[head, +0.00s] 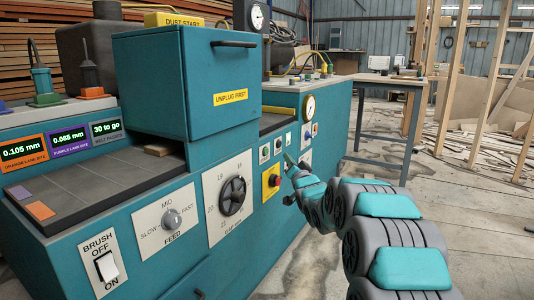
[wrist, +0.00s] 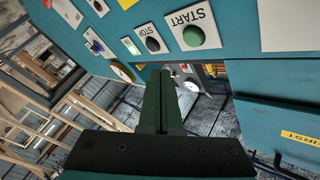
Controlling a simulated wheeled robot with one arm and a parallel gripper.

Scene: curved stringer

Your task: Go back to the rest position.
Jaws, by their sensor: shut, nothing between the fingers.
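My gripper (head: 288,158) is at the far end of my outstretched arm, close to the front panel of the teal machine (head: 215,155). In the wrist view my gripper (wrist: 165,72) shows its dark green fingers together, shut and empty. The green START button (wrist: 194,36) and the dark STOP button (wrist: 152,44) are on the panel beyond the fingertips, and the fingers look apart from both. In the head view the fingertips are small, so their exact distance from the panel is hard to tell.
The machine front carries a yellow plate with a red button (head: 272,181), a black handwheel (head: 232,195), a feed knob (head: 171,219) and a white brush switch (head: 106,266). A workbench (head: 390,82) stands behind. Wood scraps (head: 480,150) litter the right floor.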

